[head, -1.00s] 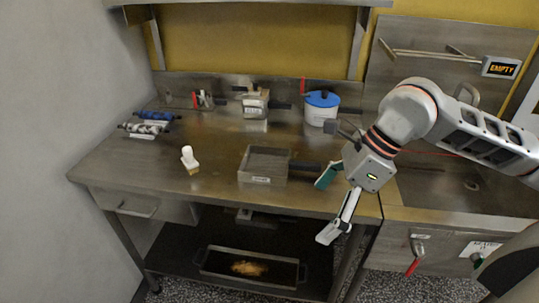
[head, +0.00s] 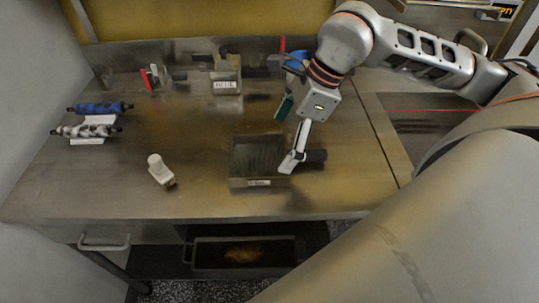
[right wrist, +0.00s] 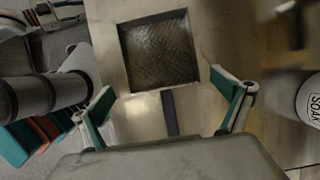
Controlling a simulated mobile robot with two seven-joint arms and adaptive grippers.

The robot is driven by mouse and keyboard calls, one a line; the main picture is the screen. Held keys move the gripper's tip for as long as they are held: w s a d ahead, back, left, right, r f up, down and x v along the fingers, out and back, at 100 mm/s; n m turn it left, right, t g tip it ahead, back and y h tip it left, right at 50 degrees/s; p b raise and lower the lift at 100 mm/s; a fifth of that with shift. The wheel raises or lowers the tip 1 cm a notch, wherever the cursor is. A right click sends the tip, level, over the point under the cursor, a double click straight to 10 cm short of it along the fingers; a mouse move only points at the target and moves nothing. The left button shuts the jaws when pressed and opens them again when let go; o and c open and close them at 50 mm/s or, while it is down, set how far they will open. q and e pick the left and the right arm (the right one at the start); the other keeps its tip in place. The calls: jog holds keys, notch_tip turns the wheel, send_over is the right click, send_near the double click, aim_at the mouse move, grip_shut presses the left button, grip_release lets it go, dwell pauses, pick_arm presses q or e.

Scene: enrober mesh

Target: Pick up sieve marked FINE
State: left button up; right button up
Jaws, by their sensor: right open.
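A square metal sieve (head: 241,182) with a dark handle (head: 316,156) stands near the front of the steel table, handle to the right. Its small front label is too small to read. In the right wrist view its mesh (right wrist: 160,55) lies beyond the fingers, with the handle (right wrist: 170,113) between them. My right gripper (head: 287,135) is open and empty, over the handle side of the sieve; I cannot tell how high. Its green-padded fingers also show in the right wrist view (right wrist: 168,104). A second labelled box-like tool (head: 226,85) stands at the back. My left gripper is out of view.
Blue and speckled rollers (head: 99,108) rest at far left. A tray (head: 243,268) sits below.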

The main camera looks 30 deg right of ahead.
aim_at(266, 162)
jog(key=shift+x, duration=2.7)
jog(key=shift+w+r, duration=0.1)
jog(key=shift+w, duration=0.05)
jog(key=c, duration=0.9)
jog(key=shift+o, duration=0.2)
jog(key=shift+r, duration=0.1)
